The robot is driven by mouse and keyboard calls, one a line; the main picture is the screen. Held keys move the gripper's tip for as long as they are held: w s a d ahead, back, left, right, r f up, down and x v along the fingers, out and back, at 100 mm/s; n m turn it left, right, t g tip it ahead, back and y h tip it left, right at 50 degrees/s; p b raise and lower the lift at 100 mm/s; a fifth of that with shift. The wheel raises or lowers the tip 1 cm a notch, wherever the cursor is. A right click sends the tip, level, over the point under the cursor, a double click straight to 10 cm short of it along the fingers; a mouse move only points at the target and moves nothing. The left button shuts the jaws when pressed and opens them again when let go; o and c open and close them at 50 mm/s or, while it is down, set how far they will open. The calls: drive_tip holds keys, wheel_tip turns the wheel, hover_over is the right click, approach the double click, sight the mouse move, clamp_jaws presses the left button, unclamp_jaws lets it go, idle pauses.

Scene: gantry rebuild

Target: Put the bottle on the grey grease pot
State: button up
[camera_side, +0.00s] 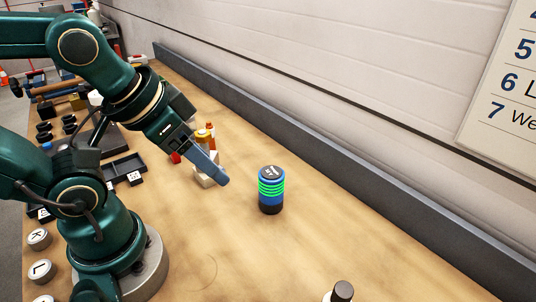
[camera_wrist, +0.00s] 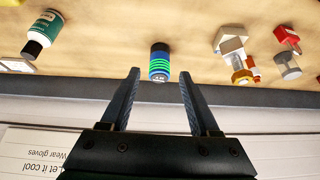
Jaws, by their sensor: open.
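The bottle (camera_wrist: 42,34), with a black cap and a white and teal label, is at the upper left of the wrist view. In the side view only its black cap and top (camera_side: 342,292) show at the bottom edge. A small grey cylinder (camera_wrist: 287,67), which looks like the grey grease pot, is at the right of the wrist view; I cannot make it out in the side view. My gripper (camera_wrist: 159,74) is open and empty, and it also shows in the side view (camera_side: 218,178). It is above the bench, apart from the bottle and the pot.
A blue cylinder with green rings (camera_side: 271,190) stands on the bench near my gripper. White, orange and yellow pieces (camera_side: 205,172) and a red piece (camera_wrist: 286,36) are close by. A grey ledge (camera_side: 350,205) runs along the wall. The bench between cylinder and bottle is clear.

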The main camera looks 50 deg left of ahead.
drive_tip(key=shift+o, duration=1.1)
drive_tip(key=shift+s+d, duration=0.25)
drive_tip(key=shift+s, duration=0.2)
